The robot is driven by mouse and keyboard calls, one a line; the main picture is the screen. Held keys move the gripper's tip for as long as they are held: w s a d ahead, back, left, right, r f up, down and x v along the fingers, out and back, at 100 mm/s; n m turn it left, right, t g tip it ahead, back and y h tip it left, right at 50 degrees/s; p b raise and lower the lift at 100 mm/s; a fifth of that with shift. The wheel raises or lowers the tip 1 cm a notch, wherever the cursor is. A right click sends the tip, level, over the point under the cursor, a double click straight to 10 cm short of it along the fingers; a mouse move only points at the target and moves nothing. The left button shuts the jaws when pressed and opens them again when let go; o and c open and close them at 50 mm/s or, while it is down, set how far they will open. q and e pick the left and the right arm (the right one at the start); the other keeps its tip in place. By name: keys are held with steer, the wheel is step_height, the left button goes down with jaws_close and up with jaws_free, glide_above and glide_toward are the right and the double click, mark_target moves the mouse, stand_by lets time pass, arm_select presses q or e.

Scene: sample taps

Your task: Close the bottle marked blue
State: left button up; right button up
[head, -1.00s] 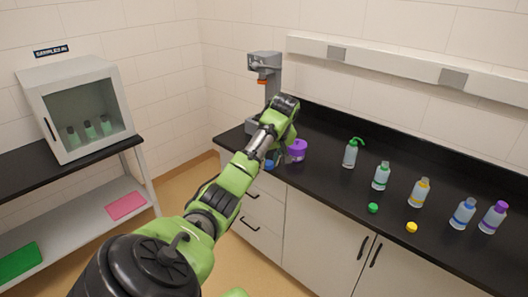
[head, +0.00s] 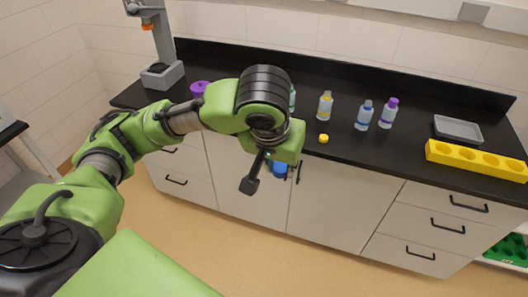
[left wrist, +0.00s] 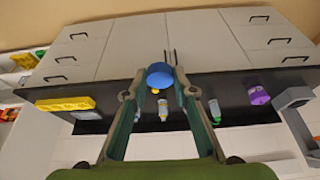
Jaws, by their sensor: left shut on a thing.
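My left gripper (head: 282,166) is shut on a blue cap (head: 280,169), in front of the counter's front edge, above the floor. In the left wrist view the blue cap (left wrist: 160,75) sits between the two fingertips (left wrist: 160,85). The bottle with the blue band (head: 364,117) stands upright on the counter, right of and beyond the gripper, apart from it. Its top looks narrow and bluish; I cannot tell its details. My right gripper is not in view.
A yellow-banded bottle (head: 325,106) and a purple-capped bottle (head: 388,114) flank the blue-banded one. A loose yellow cap (head: 323,138) lies near the front edge. A grey tray (head: 458,129) and yellow rack (head: 475,160) are at right. My arm partly hides a green-tinted bottle (head: 292,99).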

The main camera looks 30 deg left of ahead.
arm_select(q)
steer(key=s+d+f+m+b, duration=0.1)
steer(key=s+f+m+b, duration=0.1)
steer(key=f+b, duration=0.8)
steer(key=shift+s+d+f+h, duration=0.3)
steer(key=shift+s+f+h, duration=0.1)
steer(key=shift+s+f, duration=0.4)
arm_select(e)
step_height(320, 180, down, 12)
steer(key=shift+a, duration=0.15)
arm_select(q)
steer(key=shift+r, duration=0.1)
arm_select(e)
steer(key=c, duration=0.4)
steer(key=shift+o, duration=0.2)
